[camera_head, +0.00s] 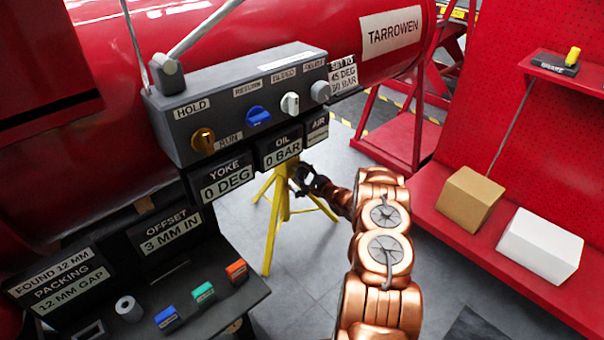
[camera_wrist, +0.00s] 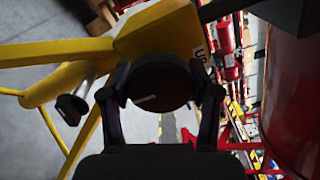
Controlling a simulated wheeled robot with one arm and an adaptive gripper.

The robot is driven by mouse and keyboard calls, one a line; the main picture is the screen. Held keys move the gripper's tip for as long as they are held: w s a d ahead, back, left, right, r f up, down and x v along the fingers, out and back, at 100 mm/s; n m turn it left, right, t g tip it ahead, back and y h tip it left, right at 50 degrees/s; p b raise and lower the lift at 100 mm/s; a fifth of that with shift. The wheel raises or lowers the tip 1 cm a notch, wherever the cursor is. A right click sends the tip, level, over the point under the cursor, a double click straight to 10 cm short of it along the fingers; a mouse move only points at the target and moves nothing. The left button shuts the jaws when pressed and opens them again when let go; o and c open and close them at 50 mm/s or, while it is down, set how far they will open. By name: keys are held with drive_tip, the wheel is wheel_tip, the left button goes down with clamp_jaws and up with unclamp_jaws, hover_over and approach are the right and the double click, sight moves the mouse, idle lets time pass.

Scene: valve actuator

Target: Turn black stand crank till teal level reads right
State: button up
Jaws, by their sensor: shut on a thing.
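A yellow stand (camera_head: 278,222) with splayed legs stands on the floor below the control box. In the wrist view its yellow head (camera_wrist: 160,35) fills the top, with a white label lettered "UP". A round black crank knob (camera_wrist: 160,82) with a short white mark sits at the head. My gripper (camera_wrist: 160,98) has its two fingers on either side of this knob and is shut on it. In the head view my gripper (camera_head: 308,180) is beside the stand's top, and the knob is hard to make out. A smaller black knob (camera_wrist: 71,108) juts out at the left. No teal level reading is legible.
The grey control box (camera_head: 240,105) hangs above the stand, with displays reading yoke 0 DEG and oil 0 BAR (camera_head: 283,150). A dark bench (camera_head: 190,325) holds blue, teal (camera_head: 203,292) and orange blocks. Boxes (camera_head: 470,197) sit on the red shelf at right.

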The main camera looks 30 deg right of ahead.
drive_tip(key=o, duration=1.2)
drive_tip(key=shift+c, duration=0.2)
drive_tip(key=s+d, duration=0.1)
drive_tip(key=s, duration=1.1)
drive_tip(key=shift+d, duration=0.35)
